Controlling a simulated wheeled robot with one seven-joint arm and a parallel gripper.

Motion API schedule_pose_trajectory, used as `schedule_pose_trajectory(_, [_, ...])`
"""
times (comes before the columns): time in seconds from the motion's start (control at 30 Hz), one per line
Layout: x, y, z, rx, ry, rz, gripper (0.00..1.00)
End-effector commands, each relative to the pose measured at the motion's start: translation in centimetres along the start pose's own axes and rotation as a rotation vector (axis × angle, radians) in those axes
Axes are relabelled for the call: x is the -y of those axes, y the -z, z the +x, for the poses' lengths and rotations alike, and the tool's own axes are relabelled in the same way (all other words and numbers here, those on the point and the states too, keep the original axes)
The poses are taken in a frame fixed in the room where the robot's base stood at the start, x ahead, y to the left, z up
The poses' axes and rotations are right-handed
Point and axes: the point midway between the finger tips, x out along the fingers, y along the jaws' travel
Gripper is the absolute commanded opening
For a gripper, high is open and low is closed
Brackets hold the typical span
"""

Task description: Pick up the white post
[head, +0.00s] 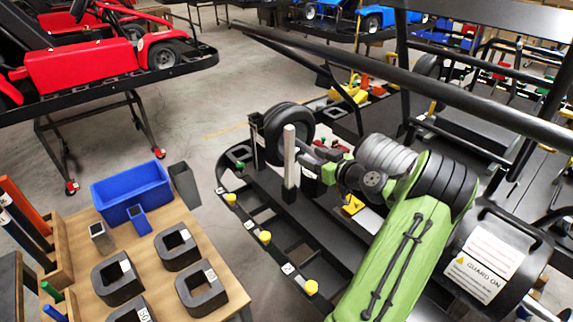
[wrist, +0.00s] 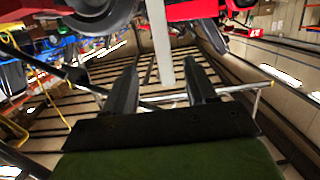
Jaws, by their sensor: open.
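The white post (head: 289,155) stands upright in the head view, with a dark block at its foot, on the black kart frame (head: 262,215). In the wrist view the post (wrist: 160,45) runs down from the top edge into the gap between my fingers. My gripper (head: 306,150) is just right of the post in the head view, at about its mid-height. In the wrist view my gripper (wrist: 161,66) is open, with a finger on each side of the post and gaps between. I cannot tell how deep the post sits between the fingers.
A black tyre (head: 287,130) stands close behind the post. Yellow knobs (head: 265,237) line the frame's near edge. A long black tube (head: 400,82) crosses above my arm. A wooden table (head: 210,279) with a blue bin (head: 131,190) and several dark square rings is at the lower left.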

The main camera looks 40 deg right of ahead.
Motion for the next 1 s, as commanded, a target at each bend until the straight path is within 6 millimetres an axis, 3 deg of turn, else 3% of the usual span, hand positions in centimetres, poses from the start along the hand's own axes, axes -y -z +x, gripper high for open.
schedule_pose_trajectory(0.2, [0.2, 0.2, 5.4, -0.001, 0.004, 0.000, 0.56])
schedule_pose_trajectory(0.37, [0.1, 0.1, 7.3, 0.001, 0.002, 0.000, 0.56])
schedule_pose_trajectory(0.6, [0.5, 0.0, 11.5, 0.000, 0.003, 0.000, 0.56])
schedule_pose_trajectory(0.87, [0.4, -0.1, 12.2, 0.002, 0.001, 0.000, 0.56])
schedule_pose_trajectory(1.0, [0.4, -0.1, 12.2, 0.002, 0.001, 0.000, 0.38])
